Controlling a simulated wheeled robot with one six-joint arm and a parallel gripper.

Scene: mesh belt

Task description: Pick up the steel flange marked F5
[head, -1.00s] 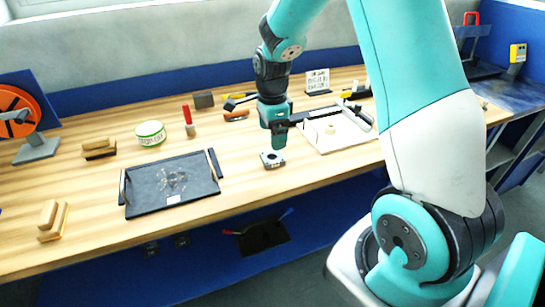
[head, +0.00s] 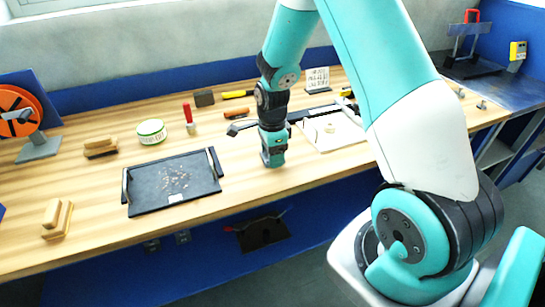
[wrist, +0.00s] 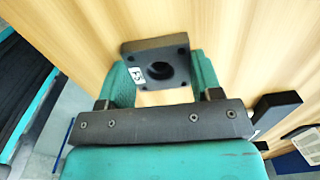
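The steel flange marked F5 (wrist: 147,65) is a dark square plate with a round centre hole, small corner holes and a white label. In the wrist view it lies between the two teal fingers of my gripper (wrist: 163,85), one on each side. The fingers are close to its edges; I cannot tell whether they press on it. In the head view my gripper (head: 272,161) points straight down, low at the workbench top, and hides the flange.
On the wooden workbench (head: 235,180), a black tray (head: 150,201) lies left of my gripper and a white board (head: 338,138) lies to the right. A red-handled tool (head: 189,118) and a green-and-white tin (head: 151,132) stand behind the tray. The bench's front edge is close.

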